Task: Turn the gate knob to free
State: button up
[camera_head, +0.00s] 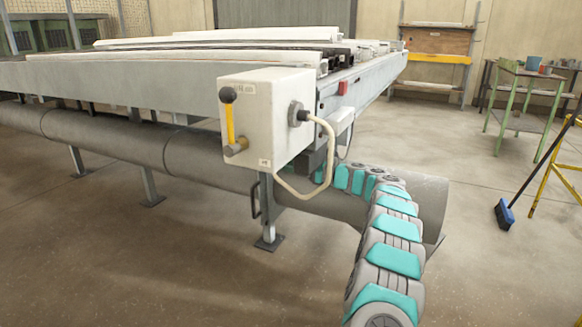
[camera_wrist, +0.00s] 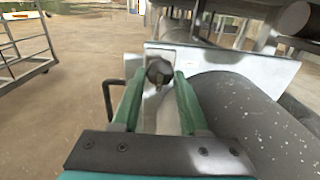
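In the wrist view a round dark knob (camera_wrist: 160,73) sits on a pale plate (camera_wrist: 205,57). My gripper (camera_wrist: 160,78) has its two teal fingers on either side of the knob, tips about level with it. The gap is about the knob's width, and I cannot tell whether the fingers touch it. Any pointer or marking on the knob is too small to read. In the head view my arm reaches under the bench end behind the white control box (camera_head: 262,112), so my gripper and this knob are hidden there.
The control box carries a yellow lever with a black ball (camera_head: 228,95) and a pale cable. A thick grey pipe (camera_wrist: 255,125) runs close on the right in the wrist view. A black handle (camera_wrist: 108,96) is at left. Open floor (camera_head: 455,270) lies right of the bench.

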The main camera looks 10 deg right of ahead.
grip_shut()
jog(key=shift+n+b, duration=0.3)
jog(key=shift+f+n+b, duration=0.2)
jog(key=shift+n+b, duration=5.55)
jog(key=shift+n, duration=3.05)
